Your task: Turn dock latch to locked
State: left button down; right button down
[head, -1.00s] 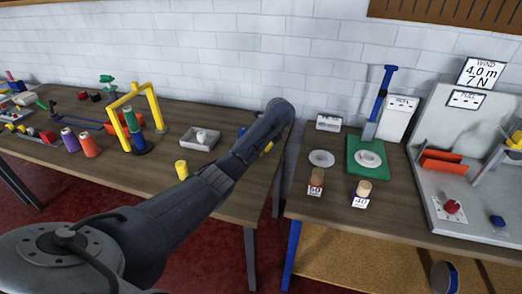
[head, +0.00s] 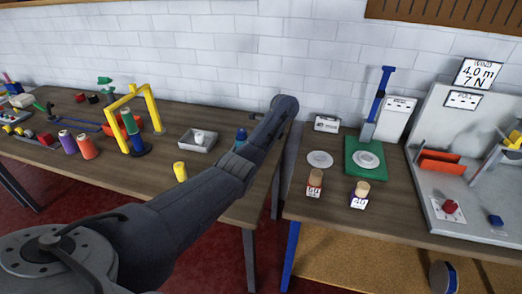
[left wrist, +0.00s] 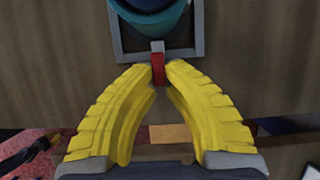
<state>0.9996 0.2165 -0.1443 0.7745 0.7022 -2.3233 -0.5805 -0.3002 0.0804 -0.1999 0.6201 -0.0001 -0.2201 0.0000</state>
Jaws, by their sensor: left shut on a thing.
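In the left wrist view, the red latch tab (left wrist: 158,70) sticks out from the edge of a square grey dock frame (left wrist: 117,38). A teal and blue round thing (left wrist: 150,18) sits within the frame, cut off by the top of the picture. My left gripper (left wrist: 160,72) has its yellow fingertips closed on the red tab. In the head view my own arm hides this gripper and the latch; only a blue and teal thing (head: 241,135) shows beside the arm. My right gripper is in neither view.
A grey tray (head: 198,147) with a white thing in it and a yellow spool (head: 180,171) stand left of my arm. A yellow arch (head: 152,105) stands further left. A gap separates this table from the right-hand table (head: 300,205).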

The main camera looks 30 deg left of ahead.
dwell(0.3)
pick_arm(q)
jog(key=c, duration=1.5)
grip_release()
jog(key=shift+o, duration=0.2)
jog(key=v, duration=1.2)
jog(key=shift+w, duration=0.1)
